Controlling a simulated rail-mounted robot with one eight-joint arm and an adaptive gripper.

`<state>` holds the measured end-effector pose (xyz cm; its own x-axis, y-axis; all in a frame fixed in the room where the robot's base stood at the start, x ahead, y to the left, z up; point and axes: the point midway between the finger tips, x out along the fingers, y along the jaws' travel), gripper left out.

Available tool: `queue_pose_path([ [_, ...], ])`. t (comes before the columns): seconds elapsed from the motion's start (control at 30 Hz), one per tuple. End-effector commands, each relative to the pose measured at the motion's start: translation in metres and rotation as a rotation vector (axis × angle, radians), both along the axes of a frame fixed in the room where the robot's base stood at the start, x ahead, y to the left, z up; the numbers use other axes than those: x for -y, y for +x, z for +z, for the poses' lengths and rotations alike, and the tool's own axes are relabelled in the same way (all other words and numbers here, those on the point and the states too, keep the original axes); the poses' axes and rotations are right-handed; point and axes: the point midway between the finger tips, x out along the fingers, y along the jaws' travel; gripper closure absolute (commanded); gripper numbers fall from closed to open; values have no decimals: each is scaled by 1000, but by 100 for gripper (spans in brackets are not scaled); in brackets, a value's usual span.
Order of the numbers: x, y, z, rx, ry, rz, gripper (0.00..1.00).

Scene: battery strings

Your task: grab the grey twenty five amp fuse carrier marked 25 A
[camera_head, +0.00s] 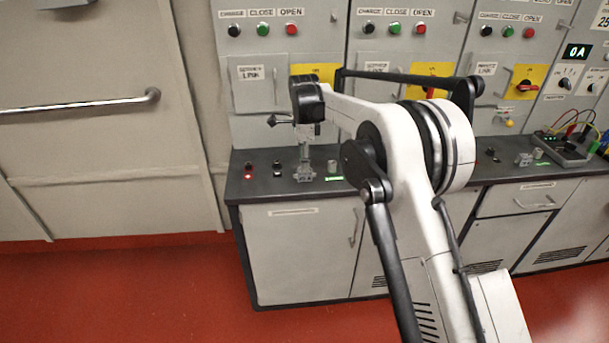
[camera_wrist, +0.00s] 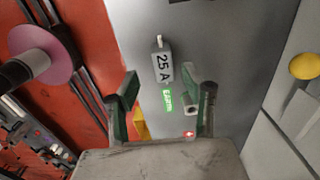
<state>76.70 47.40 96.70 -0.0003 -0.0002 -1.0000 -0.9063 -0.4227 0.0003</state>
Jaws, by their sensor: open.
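The grey fuse carrier (camera_wrist: 162,62) marked 25 A lies on a grey surface in the wrist view, just beyond my fingertips and near the middle between them. A small green label (camera_wrist: 167,100) is beside it. My gripper (camera_wrist: 160,84) is open, its two green-and-grey fingers spread apart with nothing between them. The carrier appears apart from both fingers. In the head view, a small grey piece (camera_head: 332,165) behind a green label on the dark worktop looks like the same carrier; its marking is too small to read.
Cabinet panels (camera_head: 262,100) with buttons and yellow-backed switches rise behind. A test instrument (camera_head: 565,150) with cables stands at right. Red floor (camera_head: 130,290) is clear at left.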

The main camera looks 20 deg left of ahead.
Motion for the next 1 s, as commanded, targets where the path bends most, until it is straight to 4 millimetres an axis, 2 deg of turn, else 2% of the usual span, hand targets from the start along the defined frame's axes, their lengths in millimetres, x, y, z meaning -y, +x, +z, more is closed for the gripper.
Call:
queue_pose_path([
  [0.23, 0, 3, -14, 0, 0, 0, 56],
  [0.5, 1, 6, -49, 0, 0, 0, 56],
  [0.77, 1, 6, -54, 0, 0, 0, 56],
  [1.0, 1, 6, -54, 0, 0, 0, 86],
])
